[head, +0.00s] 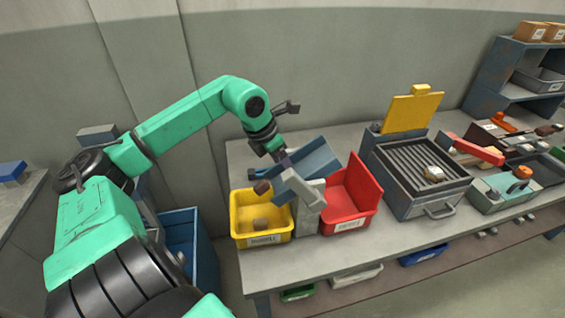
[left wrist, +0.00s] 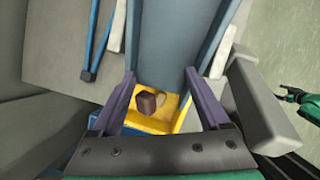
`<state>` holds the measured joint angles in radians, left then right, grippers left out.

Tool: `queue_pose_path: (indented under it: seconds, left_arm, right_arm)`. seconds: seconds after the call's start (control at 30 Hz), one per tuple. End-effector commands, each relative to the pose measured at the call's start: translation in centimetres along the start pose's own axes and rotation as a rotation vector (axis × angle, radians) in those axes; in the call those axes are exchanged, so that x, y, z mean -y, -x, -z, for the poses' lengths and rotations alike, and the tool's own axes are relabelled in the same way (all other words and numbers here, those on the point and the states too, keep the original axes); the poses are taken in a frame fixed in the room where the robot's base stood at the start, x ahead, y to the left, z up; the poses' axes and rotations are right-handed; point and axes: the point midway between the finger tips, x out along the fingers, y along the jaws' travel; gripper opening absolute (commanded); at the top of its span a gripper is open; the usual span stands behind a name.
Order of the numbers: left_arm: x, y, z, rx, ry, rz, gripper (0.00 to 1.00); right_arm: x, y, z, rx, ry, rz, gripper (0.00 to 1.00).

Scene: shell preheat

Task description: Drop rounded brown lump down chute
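A dark brown lump (head: 262,187) shows at the low left end of the blue chute (head: 313,160), above the yellow bin (head: 238,222). I cannot tell whether it still touches the chute. A duller brown lump (head: 260,223) lies in that bin. In the left wrist view the dark lump (left wrist: 146,102) appears between my fingertips but beyond them, with the yellow bin (left wrist: 180,122) below. My left gripper (left wrist: 163,85) is open and empty, over the chute (left wrist: 165,40). My right gripper (left wrist: 287,95) is small at the right of the wrist view; its fingers are unclear.
A red bin (head: 350,195) stands right of the chute on the grey bench (head: 290,265). Further right is a grill box (head: 420,180) with a raised yellow lid (head: 410,110) and a pale-topped block (head: 435,173) on its grate. A blue bin (head: 180,240) stands left of the bench.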

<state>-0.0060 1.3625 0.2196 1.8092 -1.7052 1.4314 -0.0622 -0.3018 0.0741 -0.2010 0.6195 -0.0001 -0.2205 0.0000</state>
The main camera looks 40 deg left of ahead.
Motion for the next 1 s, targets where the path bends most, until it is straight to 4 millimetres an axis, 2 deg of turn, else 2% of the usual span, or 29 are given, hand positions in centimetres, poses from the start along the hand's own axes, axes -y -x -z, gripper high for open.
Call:
queue_pose_path:
  seconds: [0.23, 0.37, 0.43, 0.53, 0.7, 0.8, 1.0]
  left_arm:
    - [0.0, 0.1, 0.0, 0.000, 0.000, -0.001, 0.79]
    - [-0.1, 1.3, 0.1, 0.003, 0.001, -0.002, 0.79]
    - [-0.1, 2.6, 0.2, 0.003, -0.001, -0.004, 0.79]
    - [-0.1, 5.8, 0.1, 0.006, -0.001, -0.005, 0.79]
    - [-0.1, 11.1, 0.1, 0.004, 0.001, -0.006, 0.79]
    - [-0.1, 13.2, 0.0, 0.002, 0.001, -0.004, 0.79]
    - [0.0, 14.6, 0.1, 0.000, 0.001, -0.001, 0.79]
  right_arm:
    - [-0.3, -0.2, 0.1, -0.001, 0.002, -0.003, 0.90]
    - [-0.5, -1.0, 0.0, -0.002, 0.003, -0.006, 0.90]
    - [-0.5, -2.0, -0.1, -0.002, 0.003, -0.007, 0.90]
    - [-0.6, -3.0, -0.1, -0.002, 0.003, -0.008, 0.90]
    - [-0.6, -3.7, -0.2, -0.003, 0.002, -0.008, 0.90]
    - [-0.6, -3.8, -0.2, -0.003, 0.002, -0.008, 0.90]
    - [-0.6, -3.8, -0.2, -0.002, 0.001, -0.008, 0.90]
